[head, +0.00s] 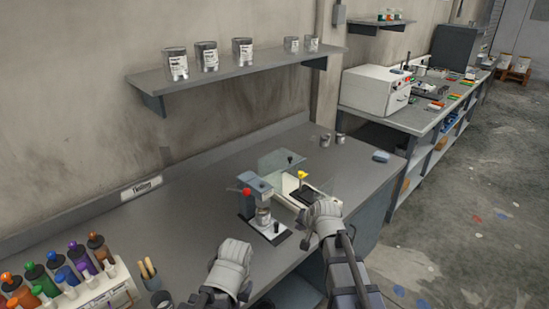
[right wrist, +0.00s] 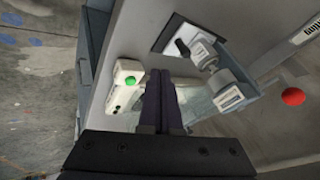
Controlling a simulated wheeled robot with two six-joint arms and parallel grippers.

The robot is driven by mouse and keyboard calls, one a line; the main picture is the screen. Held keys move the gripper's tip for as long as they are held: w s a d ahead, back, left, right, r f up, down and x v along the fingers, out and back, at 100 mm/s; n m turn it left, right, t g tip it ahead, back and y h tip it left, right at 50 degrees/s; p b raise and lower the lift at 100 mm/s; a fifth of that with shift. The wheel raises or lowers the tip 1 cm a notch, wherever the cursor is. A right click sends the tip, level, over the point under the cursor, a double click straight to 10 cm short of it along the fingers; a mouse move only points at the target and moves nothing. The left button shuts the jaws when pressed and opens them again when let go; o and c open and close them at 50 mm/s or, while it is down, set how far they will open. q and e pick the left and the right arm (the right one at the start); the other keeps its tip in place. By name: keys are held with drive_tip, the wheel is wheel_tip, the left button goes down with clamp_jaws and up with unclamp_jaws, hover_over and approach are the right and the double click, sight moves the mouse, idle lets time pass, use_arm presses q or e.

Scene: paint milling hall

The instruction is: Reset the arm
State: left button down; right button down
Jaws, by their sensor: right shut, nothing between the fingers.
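My right arm reaches in from the lower right in the head view. Its gripper (head: 308,194) is over the workbench, beside the small bench device, with its fingers largely hidden by the wrist. In the right wrist view the two dark fingers (right wrist: 164,88) are together, with nothing between them. A white unit with a green button (right wrist: 130,80) lies beyond the fingertips there. My left arm ends in a light grey wrist (head: 231,262) at the bench's front; its fingers do not show.
A grey-blue device with a red knob (head: 247,191) stands on the workbench (head: 190,225), a small can under it. A bottle rack (head: 100,287) is at the lower left. A shelf (head: 240,72) with several cans hangs above. The bench's left middle is clear.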

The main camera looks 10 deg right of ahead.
drive_tip(key=s+a+f+n+g+h, duration=0.1)
drive_tip(key=s+a+n, duration=0.4)
drive_tip(key=s, duration=0.7)
drive_tip(key=s+a+f+n+g+h, duration=0.2)
drive_tip(key=s+a+f+n+g, duration=0.1)
drive_tip(key=s, duration=0.9)
drive_tip(key=a+n+g, duration=0.1)
drive_tip(key=a+g, duration=0.1)
drive_tip(key=g, duration=0.1)
drive_tip(key=shift+n, duration=0.4)
